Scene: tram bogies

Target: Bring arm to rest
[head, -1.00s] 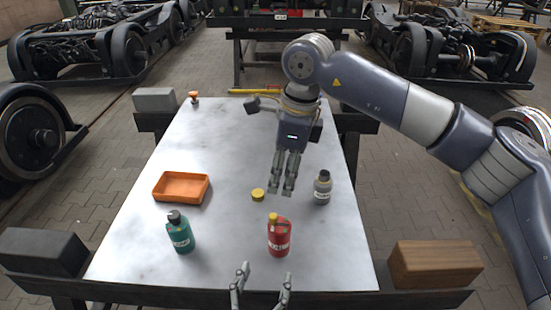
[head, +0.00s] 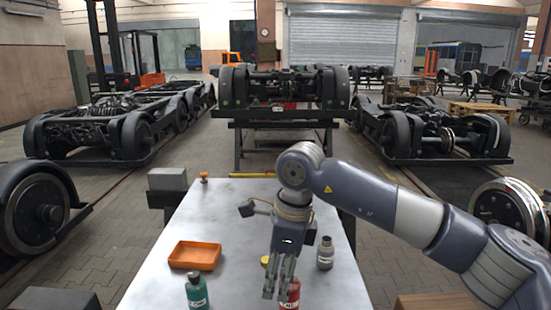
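My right arm (head: 375,200) comes in from the right and reaches over the white table (head: 235,215). My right gripper (head: 276,294) points down with its two fingers a little apart and nothing seen between them. It hangs in front of the red bottle (head: 293,292), partly hiding it; I cannot tell how far apart they are in depth. My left gripper is out of view.
An orange tray (head: 194,256) and a green bottle (head: 197,291) stand left on the table. A grey bottle (head: 325,253) stands right, a yellow cap (head: 265,260) near the middle. Bogies (head: 282,88) stand behind.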

